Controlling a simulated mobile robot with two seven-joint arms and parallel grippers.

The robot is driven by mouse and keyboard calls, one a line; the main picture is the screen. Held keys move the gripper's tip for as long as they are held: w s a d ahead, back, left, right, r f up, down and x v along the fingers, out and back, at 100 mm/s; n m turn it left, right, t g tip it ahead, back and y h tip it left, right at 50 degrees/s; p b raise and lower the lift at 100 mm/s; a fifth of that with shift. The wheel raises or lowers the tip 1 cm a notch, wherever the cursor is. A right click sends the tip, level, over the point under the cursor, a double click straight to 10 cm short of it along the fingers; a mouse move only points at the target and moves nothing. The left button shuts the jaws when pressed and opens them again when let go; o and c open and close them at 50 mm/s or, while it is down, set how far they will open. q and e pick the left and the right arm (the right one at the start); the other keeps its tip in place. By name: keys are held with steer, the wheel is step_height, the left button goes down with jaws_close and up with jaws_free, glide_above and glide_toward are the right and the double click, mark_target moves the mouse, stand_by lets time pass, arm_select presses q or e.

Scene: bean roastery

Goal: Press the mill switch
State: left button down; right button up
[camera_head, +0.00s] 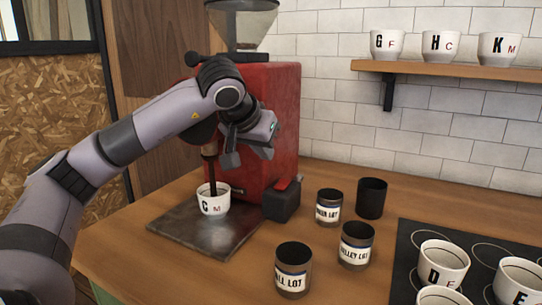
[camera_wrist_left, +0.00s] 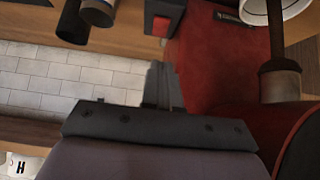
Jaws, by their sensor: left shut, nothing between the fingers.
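The red mill (camera_head: 278,110) stands against the tiled wall. Its switch (camera_head: 288,184) is a red rocker on a black box at the mill's front right foot. The switch also shows near the top of the left wrist view (camera_wrist_left: 161,27). My left gripper (camera_head: 248,157) is in front of the mill, above and to the left of the switch, apart from it. Its fingers (camera_wrist_left: 163,85) are shut and empty. A white cup (camera_head: 213,204) marked C M stands under the spout, and a dark stream runs from the spout into it. My right gripper is not in view.
The cup stands on a dark metal tray (camera_head: 185,232). Several dark tins, one of them here (camera_head: 293,272), stand on the counter right of the switch. A black mat (camera_head: 405,262) with white cups lies at the right. A shelf (camera_head: 440,72) holds more cups.

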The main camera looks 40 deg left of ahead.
arm_select(q)
steer(key=v, duration=0.4)
steer(key=shift+s+f, duration=0.25)
steer(key=shift+s, duration=0.05)
steer(key=shift+d, duration=0.1)
